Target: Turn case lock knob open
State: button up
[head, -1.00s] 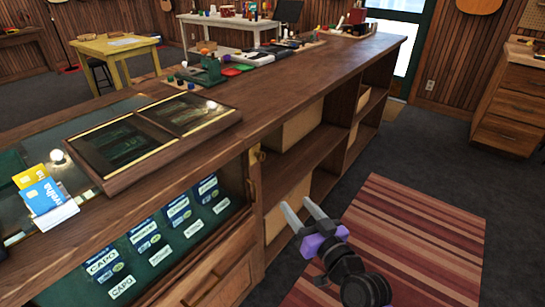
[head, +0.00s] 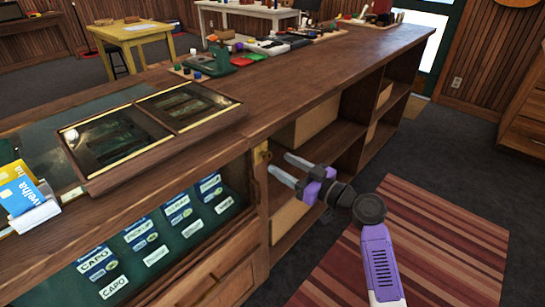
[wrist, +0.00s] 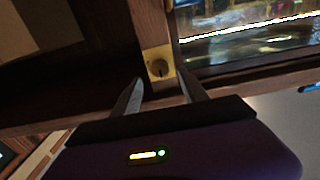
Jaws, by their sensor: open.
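The case lock is a small brass plate with a round knob (head: 262,155) on the wooden post at the right end of the glass display case (head: 150,240). In the wrist view the brass lock knob (wrist: 159,66) shows face-on, with a dark slot-like mark. My gripper (head: 279,164) is open and empty, its fingers pointing at the post. In the wrist view my gripper's fingertips (wrist: 159,77) lie to either side of the brass plate. I cannot tell whether either finger touches it.
The wooden counter (head: 310,75) runs back above open shelves holding boxes (head: 317,120). Blue and yellow cards (head: 25,195) stand at the counter's left. A striped rug (head: 430,250) lies on the open floor to the right.

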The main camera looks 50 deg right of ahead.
aim_at(269, 157)
jog(key=shift+w+a, duration=0.1)
jog(key=shift+w, duration=2.4)
grip_shut()
